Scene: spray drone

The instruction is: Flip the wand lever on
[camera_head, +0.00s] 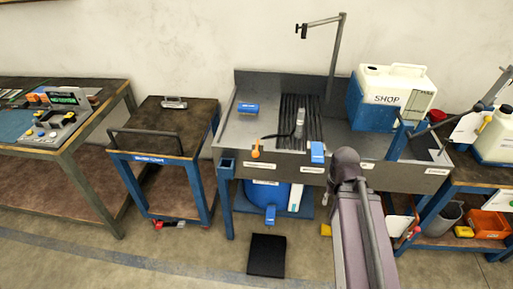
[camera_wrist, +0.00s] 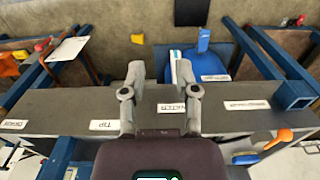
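No part is clearly marked as the wand lever. An orange-handled lever (camera_head: 255,150) stands at the front left of the grey sink bench, above a white label (camera_head: 260,165); the lever also shows at the lower right of the wrist view (camera_wrist: 277,139). A blue upright piece (camera_head: 317,152) stands on the front edge further right, above another label. My gripper (camera_wrist: 160,75) is open and empty over the bench's front edge, near the label that seems to read WATER (camera_wrist: 171,108). It is apart from the orange lever. In the head view my arm hides its fingers.
The sink bench (camera_head: 228,135) holds a blue block (camera_head: 248,108), a black grate (camera_head: 288,112) with a nozzle, and a blue-white SHOP jug (camera_head: 393,97). A blue drum (camera_head: 267,193) stands below. A black mat (camera_head: 267,256) lies on the floor. A cart (camera_head: 160,135) stands left.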

